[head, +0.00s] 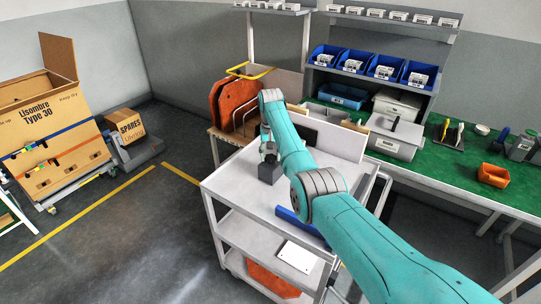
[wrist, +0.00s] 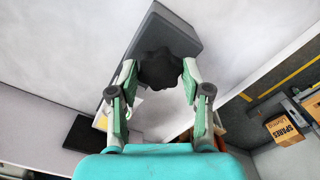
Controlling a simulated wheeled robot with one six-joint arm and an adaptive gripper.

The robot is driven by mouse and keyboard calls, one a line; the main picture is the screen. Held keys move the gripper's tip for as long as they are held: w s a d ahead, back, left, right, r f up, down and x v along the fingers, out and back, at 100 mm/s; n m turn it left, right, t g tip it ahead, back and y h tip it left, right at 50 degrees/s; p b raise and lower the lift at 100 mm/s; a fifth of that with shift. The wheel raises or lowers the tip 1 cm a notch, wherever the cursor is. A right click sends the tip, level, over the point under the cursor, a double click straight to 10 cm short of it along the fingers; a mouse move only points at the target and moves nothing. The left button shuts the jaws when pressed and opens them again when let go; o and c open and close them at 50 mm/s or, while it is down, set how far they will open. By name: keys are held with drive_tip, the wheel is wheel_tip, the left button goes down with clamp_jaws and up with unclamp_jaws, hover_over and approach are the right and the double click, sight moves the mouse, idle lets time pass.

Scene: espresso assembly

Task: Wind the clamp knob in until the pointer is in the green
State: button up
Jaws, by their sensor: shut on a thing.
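The clamp knob (wrist: 160,68) is black and lobed. It shows in the wrist view at the end of a dark grey block (wrist: 192,40). My gripper (wrist: 160,76) has one green-and-grey finger on each side of the knob and is shut on it. In the head view the grey block (head: 271,173) sits on the white cart top, with my gripper (head: 268,152) just above and against it. The knob is hard to make out there. The pointer and any green band are not visible in either view.
The white cart (head: 228,184) has a raised back panel and a blue bar (head: 297,222) on its top. Orange panels (head: 233,100) stand in a rack behind it. A green-topped bench (head: 440,172) with bins is at right. Open floor lies left of the cart.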

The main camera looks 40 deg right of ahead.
sight(271, 157)
drive_tip(key=m, duration=0.7)
idle(0.6)
drive_tip(key=o, duration=1.2)
drive_tip(key=shift+c, duration=0.2)
drive_tip(key=shift+r, duration=0.15)
wheel_tip(271, 157, up, 12)
drive_tip(key=shift+f, duration=0.2)
